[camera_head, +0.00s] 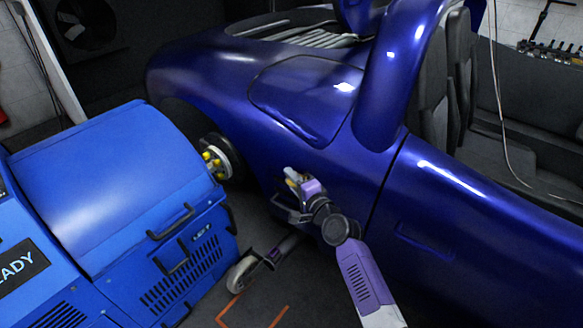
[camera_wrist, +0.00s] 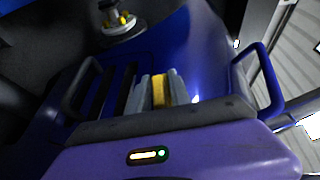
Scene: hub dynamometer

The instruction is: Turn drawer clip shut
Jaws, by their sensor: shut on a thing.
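My gripper (camera_head: 291,180) is in front of the blue car's lower side, right of the wheel hub. In the wrist view my gripper (camera_wrist: 158,88) has its grey fingers closed on a narrow yellow piece (camera_wrist: 158,92). The same yellow piece (camera_head: 293,175) shows small at the fingertips in the head view. No drawer clip can be clearly made out. The blue dynamometer (camera_head: 115,175) stands at the left, apart from my gripper. Its front has black handles (camera_head: 170,222) and a small fitting (camera_head: 201,231) too small to identify.
The blue car (camera_head: 440,190) fills the right side, close to my gripper. The wheel hub (camera_head: 216,163) with yellow studs faces the dynamometer; it also shows in the wrist view (camera_wrist: 120,24). A caster wheel (camera_head: 242,272) and orange floor marks (camera_head: 279,316) lie below.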

